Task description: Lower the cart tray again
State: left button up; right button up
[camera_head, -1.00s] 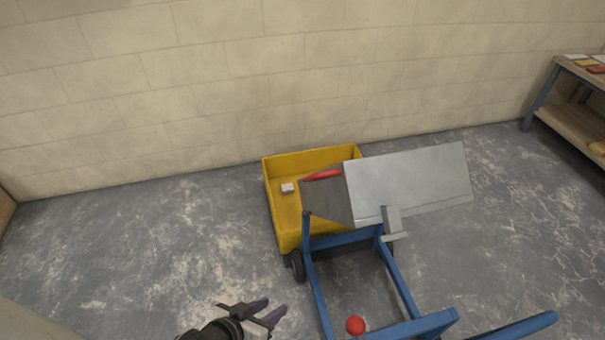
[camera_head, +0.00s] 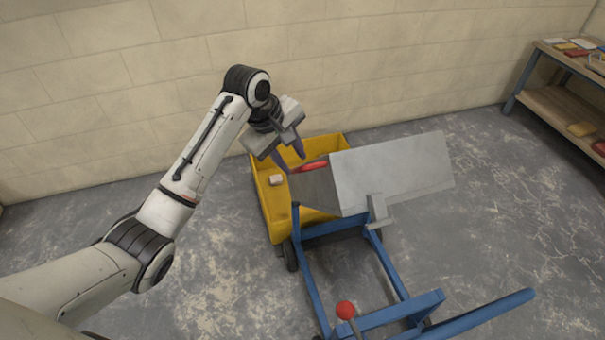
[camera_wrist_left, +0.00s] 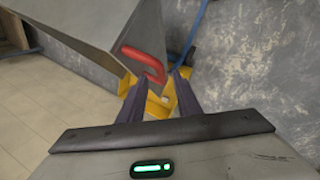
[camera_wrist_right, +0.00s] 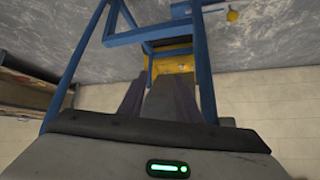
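The grey metal cart tray (camera_head: 392,174) is tilted up on the blue cart frame (camera_head: 395,275), over the yellow tub (camera_head: 272,212). A red handle (camera_head: 312,166) sits on the tray's left side and also shows in the left wrist view (camera_wrist_left: 146,62). My left gripper (camera_head: 290,156) is open and empty just left of the handle. In the left wrist view, the handle lies ahead of the spread fingertips; I cannot tell if they touch it. My right gripper (camera_wrist_right: 158,86) is outside the head view. Its wrist view shows spread fingers, with the tray behind them.
A small pale block (camera_head: 276,180) lies in the tub. A red-knobbed lever (camera_head: 346,310) stands at the cart's near end. A wooden shelf (camera_head: 560,105) with several items stands at the right. The floor left of the cart is clear.

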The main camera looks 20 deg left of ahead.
pick_arm(q)
jog(key=x, duration=1)
jog(key=shift+r, duration=0.1)
jog(key=shift+c, duration=0.4)
grip_shut()
